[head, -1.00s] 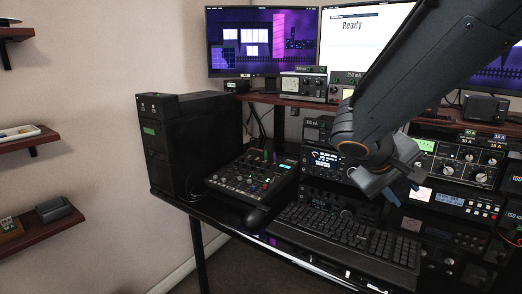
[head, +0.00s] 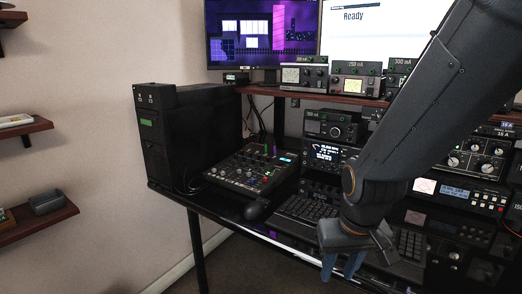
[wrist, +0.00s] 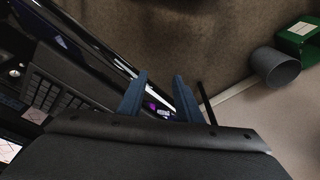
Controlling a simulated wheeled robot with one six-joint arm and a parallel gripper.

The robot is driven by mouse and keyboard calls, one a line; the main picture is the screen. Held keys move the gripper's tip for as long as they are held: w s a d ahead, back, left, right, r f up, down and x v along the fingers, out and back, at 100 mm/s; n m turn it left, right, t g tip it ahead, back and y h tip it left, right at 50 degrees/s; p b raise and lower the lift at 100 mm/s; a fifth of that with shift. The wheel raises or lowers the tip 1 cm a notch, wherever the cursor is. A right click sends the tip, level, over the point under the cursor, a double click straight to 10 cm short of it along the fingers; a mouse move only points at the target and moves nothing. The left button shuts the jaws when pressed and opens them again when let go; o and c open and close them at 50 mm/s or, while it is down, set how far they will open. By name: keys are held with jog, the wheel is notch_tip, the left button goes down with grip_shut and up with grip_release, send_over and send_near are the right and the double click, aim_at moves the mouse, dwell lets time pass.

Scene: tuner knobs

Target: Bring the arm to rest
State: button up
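My gripper (head: 341,268) hangs with its blue fingers pointing down, in front of the desk's front edge in the head view. In the wrist view my gripper (wrist: 158,100) has its two fingers apart with nothing held between them. The desk edge and floor show past the fingers. My arm crosses the right half of the head view and hides part of the keyboard (head: 300,208) and some of the radio equipment. A tuner with a lit display (head: 325,153) stands just left of my arm.
A mixer (head: 250,170), a mouse (head: 257,210) and a black tower (head: 190,140) occupy the desk's left side. Meters (head: 303,76) line the shelf below the monitors. A grey bin (wrist: 276,68) and green box (wrist: 298,38) are at the wrist view's right. Open floor lies before the desk.

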jog(key=s+a+f+n+g+y+b, duration=0.1)
jog(key=s+a+f+n+b, duration=0.25)
jog(key=a+f+b, duration=0.85)
jog(key=s+a+f+n+g+y+b, duration=0.15)
jog(key=s+a+f+b, duration=0.35)
jog(key=f+b, duration=0.8)
jog(key=d+r+m+h+p, duration=0.1)
jog(key=d+r+m+p, duration=0.1)
jog(key=d+r+p, duration=0.4)
jog(key=d+r+m+p, duration=0.2)
jog(key=d+r+p, duration=0.5)
jog(key=r+p, duration=0.8)
jog(key=w+d+r+m+h+p, duration=0.1)
jog(key=d+r+p, duration=0.5)
jog(key=r+p, duration=0.5)
jog(key=p, duration=0.3)
jog(key=shift+d+r+m+h, duration=0.25)
jog(key=shift+d+m+h, duration=0.05)
jog(key=shift+m+h, duration=0.1)
